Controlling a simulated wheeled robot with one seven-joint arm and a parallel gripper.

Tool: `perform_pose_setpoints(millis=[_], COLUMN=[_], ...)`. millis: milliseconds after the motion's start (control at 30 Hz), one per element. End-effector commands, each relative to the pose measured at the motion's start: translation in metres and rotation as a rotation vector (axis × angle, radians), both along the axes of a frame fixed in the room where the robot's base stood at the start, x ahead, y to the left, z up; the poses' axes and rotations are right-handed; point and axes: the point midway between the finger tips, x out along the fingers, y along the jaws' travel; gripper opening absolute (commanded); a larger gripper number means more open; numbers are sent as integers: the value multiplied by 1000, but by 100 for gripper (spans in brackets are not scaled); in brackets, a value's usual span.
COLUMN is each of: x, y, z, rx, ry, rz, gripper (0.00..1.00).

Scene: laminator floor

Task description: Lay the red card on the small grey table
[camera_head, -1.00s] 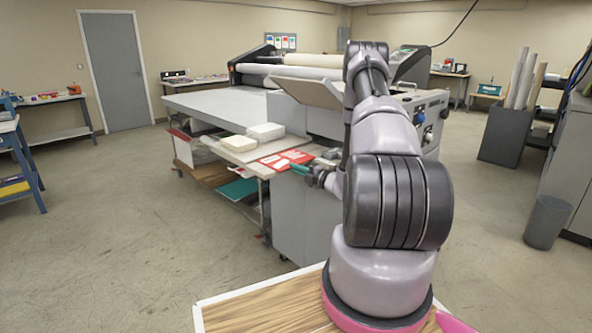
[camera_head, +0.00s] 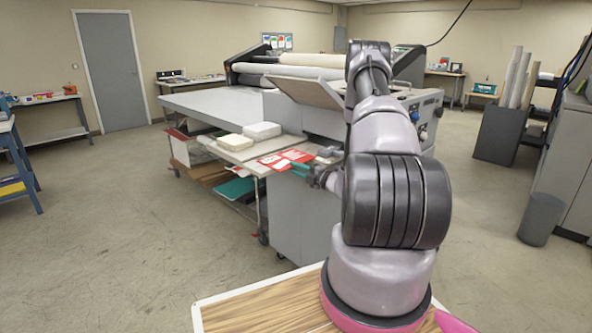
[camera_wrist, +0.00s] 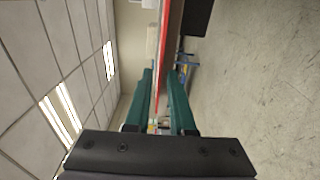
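The red card (camera_head: 285,159), with white marks, lies near the front edge of a pale side shelf on the large laminating machine. My gripper (camera_head: 301,169) is at the card's near right edge. In the wrist view, turned on its side, the two green fingers of my gripper (camera_wrist: 160,73) stand apart. The card (camera_wrist: 161,85) shows as a thin red strip between them, with gaps visible beside it. A small table with a greyish top (camera_head: 50,98) stands by the left wall; I cannot tell whether it is the task's grey table.
White stacks (camera_head: 262,131) lie on the shelf behind the card. The laminator's grey cabinet (camera_head: 297,220) stands below my gripper. A blue-legged bench (camera_head: 18,160) is at far left, and a grey bin (camera_head: 541,218) at right. Open floor (camera_head: 110,230) lies left.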

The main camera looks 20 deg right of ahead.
Motion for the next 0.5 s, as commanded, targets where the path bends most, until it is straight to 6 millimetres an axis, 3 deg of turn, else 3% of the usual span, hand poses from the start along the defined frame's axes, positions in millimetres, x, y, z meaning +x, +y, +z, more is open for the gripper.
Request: perform_pose_setpoints(millis=[333, 500], x=[-1, -15], y=[-1, -9], z=[0, -1], rx=[0, -1], ry=[0, 2], rz=[0, -4], gripper=[38, 38])
